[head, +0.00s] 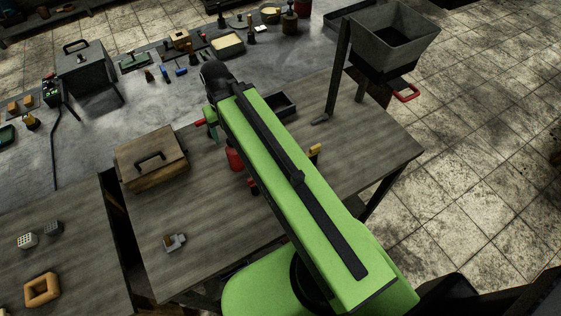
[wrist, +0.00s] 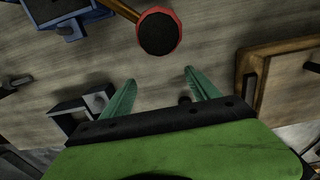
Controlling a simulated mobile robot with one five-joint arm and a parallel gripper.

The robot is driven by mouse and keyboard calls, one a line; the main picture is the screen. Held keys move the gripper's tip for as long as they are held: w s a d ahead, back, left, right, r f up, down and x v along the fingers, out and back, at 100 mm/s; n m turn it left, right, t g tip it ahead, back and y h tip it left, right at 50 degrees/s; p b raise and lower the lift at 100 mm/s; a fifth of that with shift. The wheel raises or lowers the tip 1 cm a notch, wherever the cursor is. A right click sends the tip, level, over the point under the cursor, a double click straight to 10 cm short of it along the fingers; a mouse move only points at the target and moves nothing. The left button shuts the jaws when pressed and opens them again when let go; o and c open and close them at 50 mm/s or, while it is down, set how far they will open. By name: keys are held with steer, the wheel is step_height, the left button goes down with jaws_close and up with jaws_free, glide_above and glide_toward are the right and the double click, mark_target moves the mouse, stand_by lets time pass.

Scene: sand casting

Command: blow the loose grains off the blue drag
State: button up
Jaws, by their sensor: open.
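In the wrist view, a blue-framed object, likely the blue drag (wrist: 62,20), lies at the top left, cut off by the edge. My arm appears to hide it in the head view. A red-rimmed round object with a dark top (wrist: 158,33) stands beyond my fingertips, with a wooden stick meeting it. It also shows as a red object (head: 234,158) beside my arm in the head view. My gripper (wrist: 160,78) is open and empty, its two teal fingers apart and short of the red object. In the head view, my gripper (head: 212,128) is mostly hidden by the arm.
A lidded wooden box (head: 140,178) stands left of my gripper. A dark open tray (head: 282,104) lies to the right. A grey hopper (head: 390,45) stands on the table's right. A small metal piece (head: 176,242) lies at the front left, with bare tabletop around it.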

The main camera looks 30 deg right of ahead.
jaws_close()
stand_by(0.4)
stand_by(1.2)
